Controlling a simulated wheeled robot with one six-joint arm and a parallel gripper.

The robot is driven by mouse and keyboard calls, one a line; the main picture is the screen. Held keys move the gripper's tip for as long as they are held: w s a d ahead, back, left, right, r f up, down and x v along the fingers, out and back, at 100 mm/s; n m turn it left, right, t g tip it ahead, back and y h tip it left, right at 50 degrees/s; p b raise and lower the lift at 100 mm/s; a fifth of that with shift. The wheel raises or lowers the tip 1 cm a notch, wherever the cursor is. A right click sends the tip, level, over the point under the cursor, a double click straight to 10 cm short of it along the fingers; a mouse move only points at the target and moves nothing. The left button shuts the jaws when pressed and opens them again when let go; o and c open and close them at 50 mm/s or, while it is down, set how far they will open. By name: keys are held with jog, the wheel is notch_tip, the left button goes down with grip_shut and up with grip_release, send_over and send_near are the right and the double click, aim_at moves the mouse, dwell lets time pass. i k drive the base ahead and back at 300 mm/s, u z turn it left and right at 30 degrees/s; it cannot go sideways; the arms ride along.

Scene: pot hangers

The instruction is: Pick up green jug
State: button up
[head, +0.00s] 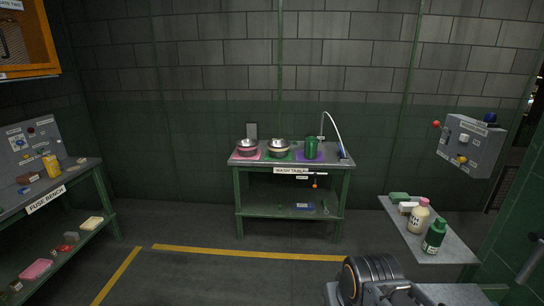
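A green jug (312,148) stands upright at the right part of the wash table (290,165), on a purple patch (299,156). It is small and far off in the head view, across the floor. Part of my arm shows at the bottom right, well short of the wash table. My gripper's fingers are not in view.
Two metal pots (246,144) (279,146) stand left of the jug; a curved tap (335,127) rises behind its right side. A fuse bench (60,188) is at left. A grey shelf (449,249) with bottles (419,217) is at right. Open floor lies between.

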aim_at(311, 143)
jog(key=i, duration=3.65)
jog(key=u, duration=1)
